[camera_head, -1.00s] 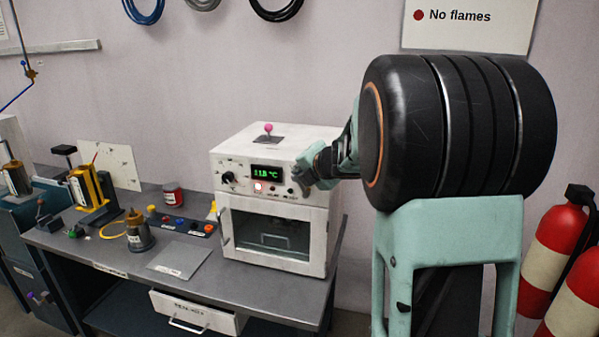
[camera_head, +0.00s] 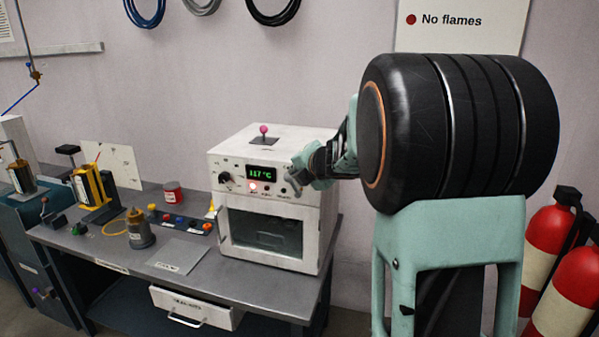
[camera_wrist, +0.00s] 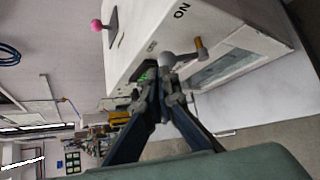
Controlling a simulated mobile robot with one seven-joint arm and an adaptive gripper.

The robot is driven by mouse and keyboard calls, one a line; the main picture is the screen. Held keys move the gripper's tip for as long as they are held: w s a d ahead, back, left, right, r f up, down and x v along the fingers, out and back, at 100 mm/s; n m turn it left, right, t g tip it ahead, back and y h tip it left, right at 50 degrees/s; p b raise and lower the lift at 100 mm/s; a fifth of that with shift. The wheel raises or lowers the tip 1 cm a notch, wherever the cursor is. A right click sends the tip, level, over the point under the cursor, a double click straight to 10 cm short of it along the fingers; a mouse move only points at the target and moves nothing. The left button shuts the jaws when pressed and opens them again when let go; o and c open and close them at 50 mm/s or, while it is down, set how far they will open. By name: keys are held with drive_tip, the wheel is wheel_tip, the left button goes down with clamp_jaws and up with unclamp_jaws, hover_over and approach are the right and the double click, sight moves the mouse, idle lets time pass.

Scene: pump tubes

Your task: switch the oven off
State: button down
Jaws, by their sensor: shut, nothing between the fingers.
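The oven (camera_head: 318,225) is a white box on the bench, with a window in its shut front door (camera_head: 268,232). Its front panel has a green display (camera_head: 262,173) reading about 117 °C (the decimal point is unclear), a lit red lamp (camera_head: 252,187) and a black knob (camera_head: 225,178) at the left. A pink-balled lever (camera_head: 264,130) stands on top; it also shows in the wrist view (camera_wrist: 96,25). Contact cannot be told. In the wrist view, my fingers (camera_wrist: 165,88) overlap the oven's front edge.
A grey plate (camera_head: 178,255), a button strip (camera_head: 180,219) and a red-lidded jar (camera_head: 172,192) lie left of the oven. A bench drawer (camera_head: 195,308) sticks out below. Fire extinguishers (camera_head: 553,235) stand at the right.

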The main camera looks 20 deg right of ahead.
drive_tip(key=p+v, duration=0.1)
drive_tip(key=v, duration=0.9)
drive_tip(key=shift+s+d+f, duration=0.25)
